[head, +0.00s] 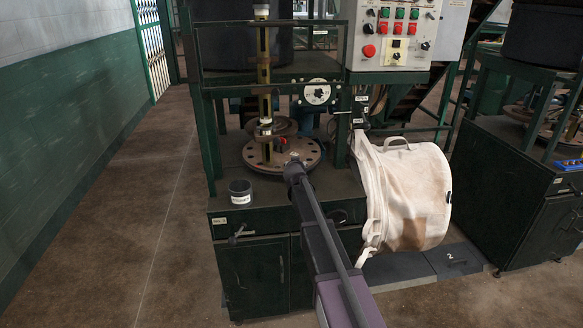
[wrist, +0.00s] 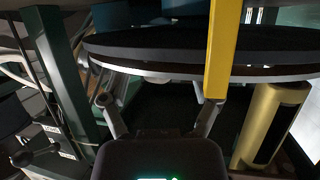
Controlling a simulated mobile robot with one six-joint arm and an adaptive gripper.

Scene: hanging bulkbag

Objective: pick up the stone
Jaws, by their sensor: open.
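I cannot make out a stone in either view. My gripper (wrist: 160,116) is open in the wrist view, its two fingers spread apart with a dark gap between them and nothing visibly held. A broad dark disc edge (wrist: 265,60) crosses above the fingers, and a yellow post (wrist: 223,45) stands in front of the right finger. In the head view my arm reaches to the round brown plate (head: 310,151) on the green machine, and its tip hides part of the plate's front. A small red part (head: 281,143) shows at the plate, just beyond the arm's tip.
A dark labelled cup (head: 240,192) stands on the bench's left front corner. A large whitish bag (head: 408,195) hangs right of my arm. A control panel (head: 394,34) is above it. Green frame posts (head: 210,140) flank the plate. Floor at left is clear.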

